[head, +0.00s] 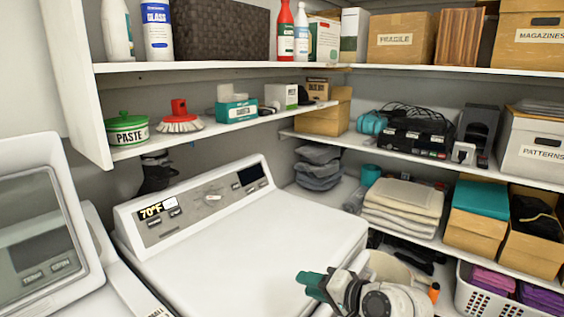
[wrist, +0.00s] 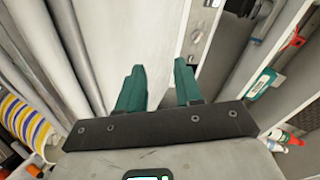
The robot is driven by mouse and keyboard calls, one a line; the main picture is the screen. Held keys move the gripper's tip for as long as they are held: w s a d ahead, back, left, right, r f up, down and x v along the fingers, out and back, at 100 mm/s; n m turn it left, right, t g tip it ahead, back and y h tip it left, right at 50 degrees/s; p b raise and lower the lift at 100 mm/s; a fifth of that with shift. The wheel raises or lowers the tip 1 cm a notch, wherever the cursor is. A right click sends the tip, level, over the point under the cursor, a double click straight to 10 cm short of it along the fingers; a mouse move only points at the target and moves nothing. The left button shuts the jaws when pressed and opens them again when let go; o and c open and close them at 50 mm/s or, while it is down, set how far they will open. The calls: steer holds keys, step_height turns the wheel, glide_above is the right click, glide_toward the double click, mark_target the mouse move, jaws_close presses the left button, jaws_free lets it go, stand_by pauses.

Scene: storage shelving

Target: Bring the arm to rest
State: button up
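My gripper (head: 310,284) shows at the bottom middle of the head view, with teal fingers pointing left over the front part of the white washer top (head: 250,250). In the wrist view my gripper (wrist: 158,78) has its two teal fingers apart, with nothing between them. It is open and empty. My pale grey arm comes in from the bottom right of the head view. The rest of the arm is out of view.
Shelves with a green paste tub (head: 127,129), a red brush (head: 180,118) and boxes line the back. Folded towels (head: 403,200) lie right of the washer. A white basket (head: 500,300) stands low right. An open white lid (head: 40,225) is at left.

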steer(key=s+d+f+n+g+h, duration=0.2)
steer(key=s+d+f+h, duration=0.2)
steer(key=s+d+f, duration=0.65)
steer(key=s+d+f+n+g+h, duration=0.1)
steer(key=s+d+f+g+h, duration=0.1)
steer(key=s, duration=0.8)
steer(key=s+d+f+g+h, duration=0.2)
steer(key=s+d+f, duration=0.2)
steer(key=s, duration=0.7)
steer(key=s+d+f+n+g+h, duration=0.1)
steer(key=s+d+f+g, duration=0.1)
steer(key=s, duration=0.9)
steer(key=shift+s+d+f+n+h, duration=0.15)
steer(key=shift+d+f+n+h, duration=0.2)
steer(key=shift+d+f, duration=0.65)
